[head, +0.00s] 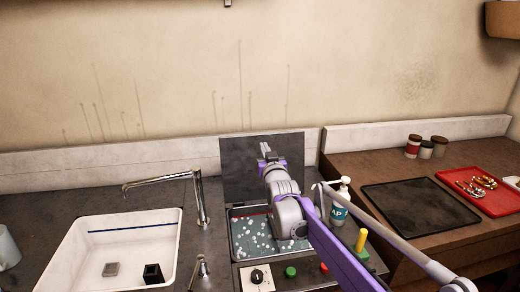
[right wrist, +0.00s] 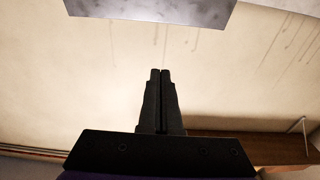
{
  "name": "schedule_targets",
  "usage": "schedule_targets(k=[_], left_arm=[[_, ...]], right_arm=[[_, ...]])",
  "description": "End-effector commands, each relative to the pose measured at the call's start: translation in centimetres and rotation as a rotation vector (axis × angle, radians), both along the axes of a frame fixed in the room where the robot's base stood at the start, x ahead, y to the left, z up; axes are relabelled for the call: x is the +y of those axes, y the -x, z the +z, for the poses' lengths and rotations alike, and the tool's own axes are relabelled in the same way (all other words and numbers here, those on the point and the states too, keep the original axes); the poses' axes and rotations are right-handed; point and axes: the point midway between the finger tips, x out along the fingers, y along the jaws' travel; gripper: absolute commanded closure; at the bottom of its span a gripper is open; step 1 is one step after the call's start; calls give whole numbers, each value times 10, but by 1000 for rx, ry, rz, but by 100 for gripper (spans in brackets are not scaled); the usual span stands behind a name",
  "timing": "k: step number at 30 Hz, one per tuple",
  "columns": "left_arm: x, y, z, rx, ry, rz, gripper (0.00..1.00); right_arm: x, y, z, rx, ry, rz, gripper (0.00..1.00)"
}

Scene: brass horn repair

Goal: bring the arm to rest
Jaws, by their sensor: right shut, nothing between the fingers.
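My right arm, purple and grey, reaches from the lower right in the head view over a metal basin. Its gripper (head: 265,148) is in front of the dark upright panel behind the basin. In the right wrist view my right gripper (right wrist: 160,72) shows two dark fingers side by side, shut and empty, with the wall beyond them. My left gripper is in neither view.
The basin (head: 236,254) holds bluish liquid with white bits; its upright panel (head: 235,170) stands close to my gripper. A white sink (head: 135,222) with a tap (head: 200,200) is left. A soap bottle (head: 341,203), dark mat (head: 420,209) and red tray (head: 500,204) are right.

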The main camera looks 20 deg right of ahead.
Motion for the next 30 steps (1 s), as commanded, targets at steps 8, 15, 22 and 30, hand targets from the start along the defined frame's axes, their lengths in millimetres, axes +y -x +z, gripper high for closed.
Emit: schedule_targets(k=[8,15,22,30], left_arm=[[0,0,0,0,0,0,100],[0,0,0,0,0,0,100],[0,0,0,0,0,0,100],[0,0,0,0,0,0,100]], right_arm=[[7,10,-3,28,-6,8,100],[62,94,-56,310,-58,75,100],[117,230,-146,678,-105,146,100],[148,377,-242,1026,-126,191,100]])
